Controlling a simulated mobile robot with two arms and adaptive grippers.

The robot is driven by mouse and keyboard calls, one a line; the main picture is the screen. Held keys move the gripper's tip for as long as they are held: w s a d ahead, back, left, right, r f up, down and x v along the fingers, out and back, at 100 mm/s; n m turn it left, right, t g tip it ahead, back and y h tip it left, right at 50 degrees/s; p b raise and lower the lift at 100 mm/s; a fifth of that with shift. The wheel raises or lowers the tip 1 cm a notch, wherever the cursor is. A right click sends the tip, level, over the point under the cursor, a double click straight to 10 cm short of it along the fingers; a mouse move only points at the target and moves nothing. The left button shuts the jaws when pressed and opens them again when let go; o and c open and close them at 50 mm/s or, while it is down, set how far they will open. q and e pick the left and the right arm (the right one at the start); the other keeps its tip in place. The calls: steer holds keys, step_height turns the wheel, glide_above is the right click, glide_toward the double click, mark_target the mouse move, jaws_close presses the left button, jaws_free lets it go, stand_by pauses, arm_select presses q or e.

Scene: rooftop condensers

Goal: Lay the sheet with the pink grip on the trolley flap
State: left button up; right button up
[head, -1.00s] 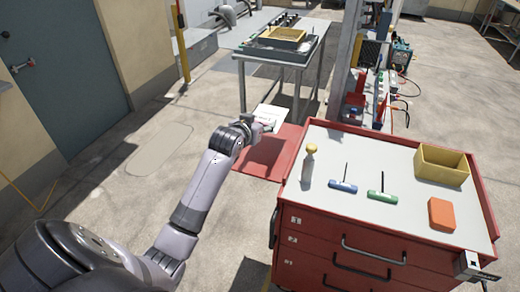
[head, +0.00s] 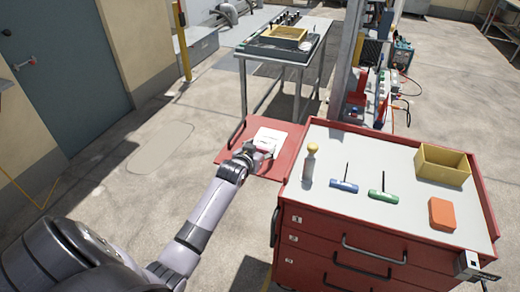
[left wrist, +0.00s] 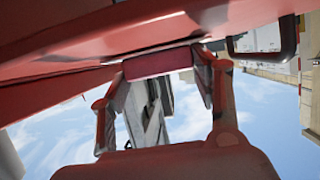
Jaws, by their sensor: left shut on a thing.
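The white sheet (head: 271,138) has a pink grip (head: 266,148) on its near edge. It looks flat over the red trolley flap (head: 233,130), inside the flap's outline. I cannot tell whether it touches the flap all over. My left gripper (head: 257,152) is shut on the pink grip, low over the flap's near part. In the left wrist view, the pink grip (left wrist: 158,63) sits between the two fingers, close to a broad red surface. My gripper hides part of the grip and the sheet's near edge. My right gripper is not in view.
The red trolley (head: 345,262) stands right of the flap. On its top are a yellow-capped bottle (head: 309,165), a blue-handled tool (head: 344,185), a green-handled tool (head: 383,197), a yellow bin (head: 443,165) and an orange block (head: 442,214). A metal table (head: 290,57) stands behind.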

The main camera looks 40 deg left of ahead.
arm_select(q)
steer(key=shift+f, duration=0.1)
steer(key=o, duration=1.2)
steer(key=shift+s+r, duration=0.1)
steer(key=shift+r, duration=0.1)
steer(key=v, duration=1.2)
